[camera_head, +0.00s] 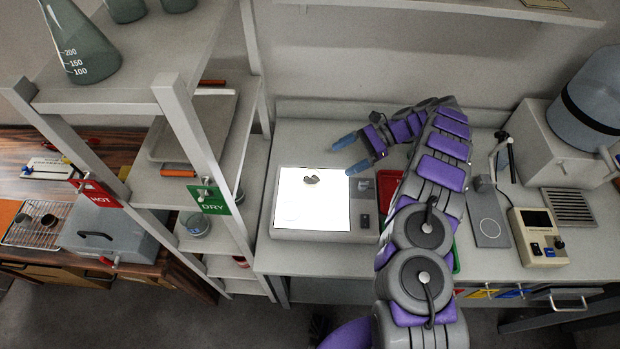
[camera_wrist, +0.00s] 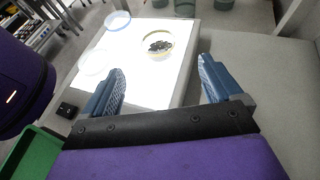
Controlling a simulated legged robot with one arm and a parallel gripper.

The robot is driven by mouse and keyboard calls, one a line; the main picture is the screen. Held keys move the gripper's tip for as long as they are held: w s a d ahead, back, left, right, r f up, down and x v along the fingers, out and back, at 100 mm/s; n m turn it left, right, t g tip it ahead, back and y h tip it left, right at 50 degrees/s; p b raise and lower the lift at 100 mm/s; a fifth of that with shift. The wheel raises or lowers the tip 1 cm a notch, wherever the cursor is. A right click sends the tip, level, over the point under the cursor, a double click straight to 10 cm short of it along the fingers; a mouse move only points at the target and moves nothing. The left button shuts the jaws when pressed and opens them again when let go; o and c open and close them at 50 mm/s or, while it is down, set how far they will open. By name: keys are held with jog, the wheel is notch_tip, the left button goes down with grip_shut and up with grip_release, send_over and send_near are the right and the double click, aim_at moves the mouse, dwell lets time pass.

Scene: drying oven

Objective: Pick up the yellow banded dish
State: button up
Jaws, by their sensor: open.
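The yellow banded dish (camera_wrist: 158,57) sits on a brightly lit light box (camera_head: 330,212) and holds dark pieces. In the head view only its dark contents show clearly; the rim is washed out by the glare. In the wrist view a blue banded dish (camera_wrist: 117,20) and a pale clear dish (camera_wrist: 94,63) also lie on the lit panel. My gripper (camera_head: 341,159) is above the far right corner of the light box. In the wrist view its blue fingers (camera_wrist: 160,75) are spread apart and empty, with the yellow banded dish beyond the gap between them.
A red tray (camera_head: 387,184) lies right of the light box, partly behind my arm. A green tray (camera_wrist: 35,150) shows in the wrist view. Shelving with a white post (camera_head: 200,135) stands left of the bench. A small instrument (camera_head: 538,238) stands at the right.

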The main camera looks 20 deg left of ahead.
aim_at(315, 174)
jog(key=b+x, duration=0.1)
jog(key=x, duration=0.5)
jog(key=shift+s+d, duration=0.1)
jog(key=shift+s, duration=0.1)
jog(key=shift+b+x, duration=0.55)
jog(key=shift+x, duration=2.65)
jog(key=shift+w, duration=0.1)
jog(key=shift+c, duration=0.3)
jog(key=c, duration=1)
jog(key=shift+r, duration=0.1)
